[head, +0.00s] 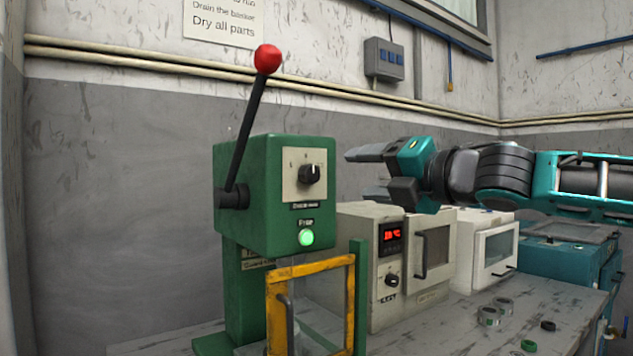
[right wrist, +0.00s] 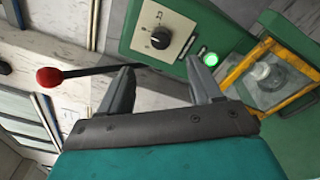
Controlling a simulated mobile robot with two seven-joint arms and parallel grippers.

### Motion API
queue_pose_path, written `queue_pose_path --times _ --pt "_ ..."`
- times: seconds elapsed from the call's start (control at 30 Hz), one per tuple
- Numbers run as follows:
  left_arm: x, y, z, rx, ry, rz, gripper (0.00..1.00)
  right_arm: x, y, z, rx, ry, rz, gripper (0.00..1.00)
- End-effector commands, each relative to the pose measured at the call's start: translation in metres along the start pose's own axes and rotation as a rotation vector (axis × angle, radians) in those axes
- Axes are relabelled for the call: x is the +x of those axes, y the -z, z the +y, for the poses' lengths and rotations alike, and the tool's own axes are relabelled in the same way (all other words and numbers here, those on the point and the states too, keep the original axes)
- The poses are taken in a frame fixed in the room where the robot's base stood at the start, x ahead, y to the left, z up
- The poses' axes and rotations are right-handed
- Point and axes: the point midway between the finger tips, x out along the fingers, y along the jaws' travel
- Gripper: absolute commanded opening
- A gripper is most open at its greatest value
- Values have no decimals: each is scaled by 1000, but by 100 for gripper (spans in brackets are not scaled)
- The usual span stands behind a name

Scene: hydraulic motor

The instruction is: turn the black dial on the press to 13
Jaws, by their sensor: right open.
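The green press (head: 262,225) stands on the bench left of centre in the head view. Its black dial (head: 310,174) sits on a pale plate above a lit green button (head: 306,238). The dial also shows in the right wrist view (right wrist: 160,38), beyond the fingertips. The dial's numbers are too small to read. My right gripper (head: 367,153) is open and empty, to the right of the dial and apart from it; in the right wrist view its two fingers (right wrist: 160,80) are spread. My left gripper is not in view.
A black lever with a red knob (head: 268,59) rises from the press's left side. A yellow-framed guard (head: 311,267) stands at the press's front. White ovens (head: 385,312) stand to the right. Metal rings (head: 489,316) lie on the bench.

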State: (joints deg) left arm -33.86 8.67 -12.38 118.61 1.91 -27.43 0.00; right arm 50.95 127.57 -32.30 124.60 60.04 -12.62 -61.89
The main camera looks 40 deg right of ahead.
Motion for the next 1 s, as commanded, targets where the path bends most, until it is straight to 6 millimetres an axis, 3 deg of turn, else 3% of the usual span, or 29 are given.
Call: queue_pose_path --times 0.27,0.6,1.0 --pt "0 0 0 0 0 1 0 39 1 -1 7 0 3 64" --pt "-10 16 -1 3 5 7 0 82 0 2 7 0 6 64" --pt "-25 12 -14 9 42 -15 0 110 -2 2 7 -2 1 64"
